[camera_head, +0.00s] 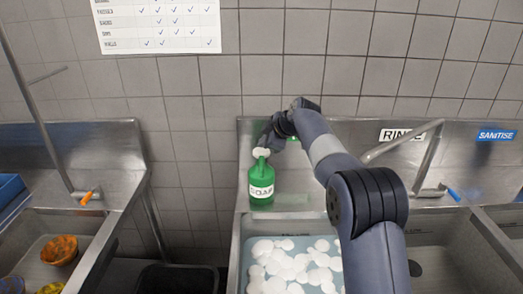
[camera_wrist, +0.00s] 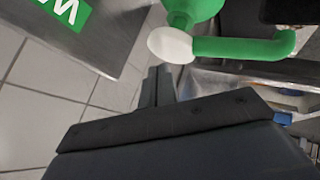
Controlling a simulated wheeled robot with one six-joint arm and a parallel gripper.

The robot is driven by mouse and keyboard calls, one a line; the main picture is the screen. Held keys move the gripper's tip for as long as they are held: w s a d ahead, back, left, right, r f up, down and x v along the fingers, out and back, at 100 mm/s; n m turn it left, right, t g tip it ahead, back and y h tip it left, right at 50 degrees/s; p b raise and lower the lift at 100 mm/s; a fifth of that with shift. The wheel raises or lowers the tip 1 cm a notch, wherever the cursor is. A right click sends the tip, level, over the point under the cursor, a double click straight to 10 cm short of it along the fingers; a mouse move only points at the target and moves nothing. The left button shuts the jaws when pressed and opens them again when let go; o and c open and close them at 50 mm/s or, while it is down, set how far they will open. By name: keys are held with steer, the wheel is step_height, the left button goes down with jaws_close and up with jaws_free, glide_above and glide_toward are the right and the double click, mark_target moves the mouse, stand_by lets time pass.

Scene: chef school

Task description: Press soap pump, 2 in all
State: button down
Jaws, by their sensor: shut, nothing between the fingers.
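The soap pump is a green bottle (camera_head: 261,186) with a white label reading SOAP and a white pump top (camera_head: 262,153). In the wrist view the white top (camera_wrist: 171,45) and a curved green handle or spout (camera_wrist: 245,47) show close up. My gripper (camera_wrist: 158,74) is shut and empty, its fingertips close to the white top. I cannot tell whether they touch it. In the head view my gripper (camera_head: 264,143) is just above the top.
A green sign (camera_wrist: 66,10) is on the back panel, mostly hidden by my arm in the head view. A faucet (camera_head: 410,145) stands to the right. An orange bowl (camera_head: 60,250) sits at left.

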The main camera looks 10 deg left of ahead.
mark_target(264, 152)
steer(key=shift+r+p, duration=2)
steer(key=shift+r, duration=0.55)
